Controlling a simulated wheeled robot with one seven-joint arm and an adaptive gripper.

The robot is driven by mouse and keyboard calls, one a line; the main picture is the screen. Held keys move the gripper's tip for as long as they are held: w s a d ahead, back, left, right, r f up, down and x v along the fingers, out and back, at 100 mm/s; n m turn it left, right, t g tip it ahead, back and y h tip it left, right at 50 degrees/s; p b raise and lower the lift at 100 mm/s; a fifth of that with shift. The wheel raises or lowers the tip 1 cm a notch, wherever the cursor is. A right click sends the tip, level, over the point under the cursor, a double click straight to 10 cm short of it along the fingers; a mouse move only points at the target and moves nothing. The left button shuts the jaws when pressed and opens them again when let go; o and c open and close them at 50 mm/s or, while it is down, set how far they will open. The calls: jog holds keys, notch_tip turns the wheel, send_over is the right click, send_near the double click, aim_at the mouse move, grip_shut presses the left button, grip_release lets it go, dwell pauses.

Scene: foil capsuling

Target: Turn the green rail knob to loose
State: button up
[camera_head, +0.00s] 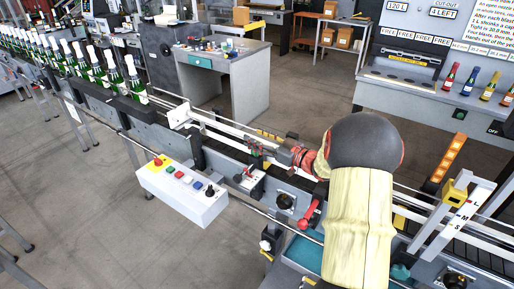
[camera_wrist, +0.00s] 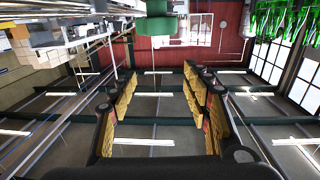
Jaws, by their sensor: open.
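A green round knob (camera_wrist: 160,30) shows at the top of the wrist view, beyond my fingertips and apart from them. My gripper (camera_wrist: 158,72) is open there, with its two yellow-padded fingers spread and nothing between them. In the head view my arm covers part of the conveyor line, and my gripper (camera_head: 302,158) reaches left over the rail, partly hidden by my own wrist. I cannot make out the green knob clearly in the head view, nor tell its setting.
A white control box (camera_head: 183,192) with coloured buttons hangs at the conveyor's front. A red lever (camera_head: 311,213) stands close to my arm. Green bottles (camera_head: 95,66) line the conveyor at the left. An orange light stack (camera_head: 449,158) rises at the right.

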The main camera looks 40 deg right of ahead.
jog(key=shift+r, duration=1.95)
jog(key=w+a+n+y+b, duration=0.1)
jog(key=a+b, duration=0.1)
jog(key=a, duration=0.4)
jog(key=m+h+b, duration=0.4)
jog(key=m+h, duration=0.5)
jog(key=h, duration=0.3)
send_near(258, 154)
jog(key=shift+g, duration=0.3)
jog(key=x, duration=0.4)
jog(key=shift+w+a+r, duration=0.1)
jog(key=shift+r, duration=0.2)
jog(key=shift+w+f+n, duration=0.1)
jog(key=shift+w+n, duration=0.2)
jog(key=shift+n, duration=0.1)
jog(key=b+x, duration=0.2)
jog(key=x, duration=0.5)
jog(key=shift+w, duration=0.15)
